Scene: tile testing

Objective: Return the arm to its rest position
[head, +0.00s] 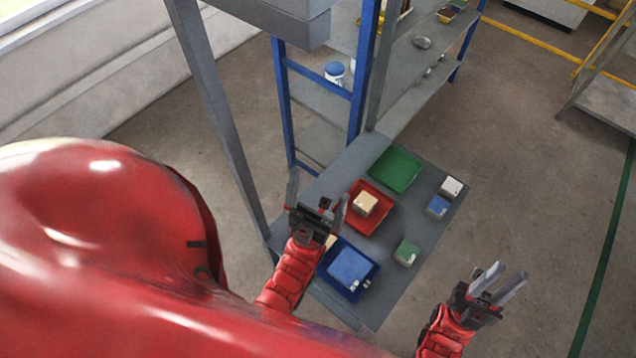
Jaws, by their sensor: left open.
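My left gripper (318,196) is open, its two fingers spread wide with nothing between them. It hangs above the left edge of the grey table (408,262), beside the red tray (377,222). Its wrist hides part of the table and the near blue tray's corner. My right gripper (498,279) is apart from the table, to the right of its near end, over the floor. Its fingers are parted and empty.
The red tray holds a beige block (365,204); the blue tray (335,284) holds a blue block (350,266). A green tray (394,169) looks empty. White (451,187), blue (438,206) and green (406,252) blocks line the right side. A shelf rack (366,70) stands behind.

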